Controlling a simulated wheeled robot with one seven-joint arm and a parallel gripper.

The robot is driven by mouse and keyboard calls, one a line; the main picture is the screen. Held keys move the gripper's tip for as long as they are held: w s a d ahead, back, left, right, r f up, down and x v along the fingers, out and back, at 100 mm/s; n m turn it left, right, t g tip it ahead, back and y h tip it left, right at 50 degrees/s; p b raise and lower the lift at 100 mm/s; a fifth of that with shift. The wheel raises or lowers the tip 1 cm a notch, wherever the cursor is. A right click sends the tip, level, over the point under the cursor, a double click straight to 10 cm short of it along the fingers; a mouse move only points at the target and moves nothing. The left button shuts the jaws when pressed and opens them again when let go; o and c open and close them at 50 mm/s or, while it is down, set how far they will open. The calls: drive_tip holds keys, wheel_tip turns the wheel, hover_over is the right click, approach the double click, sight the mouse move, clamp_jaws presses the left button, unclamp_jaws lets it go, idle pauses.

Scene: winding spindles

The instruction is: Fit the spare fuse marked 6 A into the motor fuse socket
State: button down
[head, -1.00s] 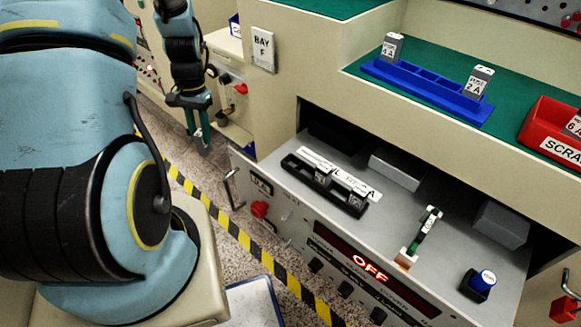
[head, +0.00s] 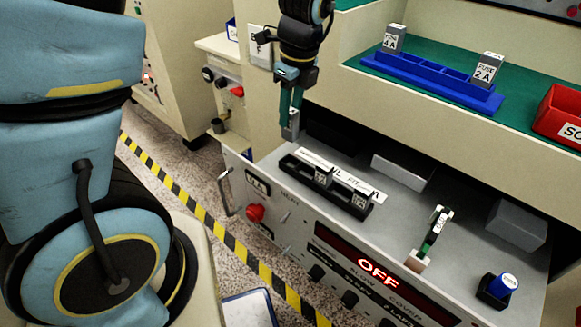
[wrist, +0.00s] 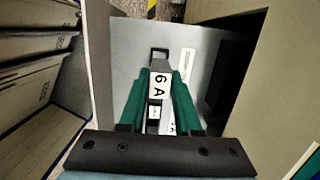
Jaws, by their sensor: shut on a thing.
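My gripper (head: 290,112) is shut on a grey fuse (head: 291,128), held upright above the left end of the black fuse block. In the wrist view the fuse (wrist: 159,88) shows a white label reading 6 A between the green fingers (wrist: 160,95). The black fuse block (head: 342,200) lies on the grey drawer panel, apart from the held fuse. Its left part looks empty; two fuses stand in it, one near the middle (head: 323,174) and one near the right end (head: 361,197). A white label strip (head: 318,157) behind it is only partly readable.
A blue rack (head: 430,85) on the green shelf holds fuses marked 4 A (head: 393,38) and 2 A (head: 487,68). A red bin (head: 560,112) stands right. The shelf overhangs the panel.

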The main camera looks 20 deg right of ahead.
wheel_tip(320, 180, down, 10)
drive_tip(key=shift+r, duration=0.15)
idle(0.3)
drive_tip(key=c, duration=0.6)
unclamp_jaws()
